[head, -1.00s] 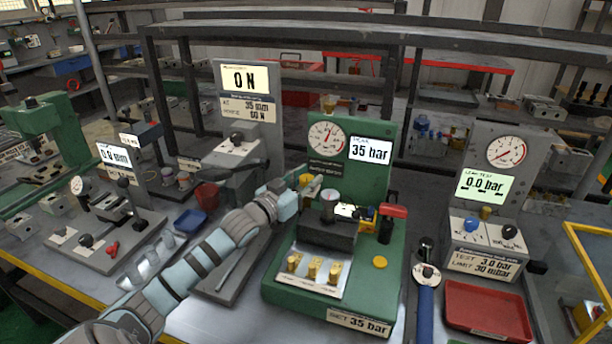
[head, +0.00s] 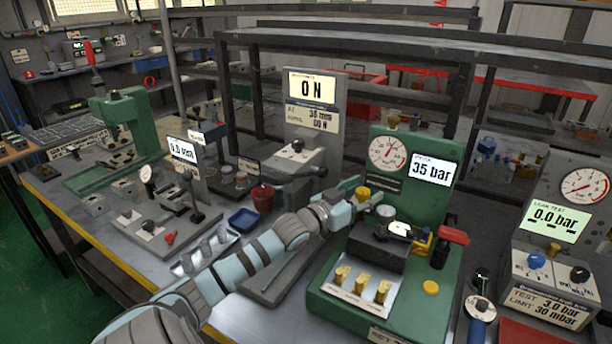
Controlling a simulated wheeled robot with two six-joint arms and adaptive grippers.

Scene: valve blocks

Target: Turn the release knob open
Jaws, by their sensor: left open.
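The green test bench (head: 400,155) stands right of centre, with a round dial gauge (head: 388,153) and a display (head: 430,170) reading 35 bar. A yellow knob (head: 362,191) shows on its left side, at the fingers of my left gripper (head: 371,198). Which knob is the release knob I cannot read from a label. My left gripper is open; its fingers are small and partly overlap the knob, so contact cannot be told. My right gripper is not in view.
A dark block (head: 380,250) with a small gauge and a red-handled part (head: 453,236) stand on the bench beside the gripper. Brass fittings (head: 362,287) stand in front. The 0 N stand (head: 314,120) is behind left; the leak-test unit (head: 555,240) is at right.

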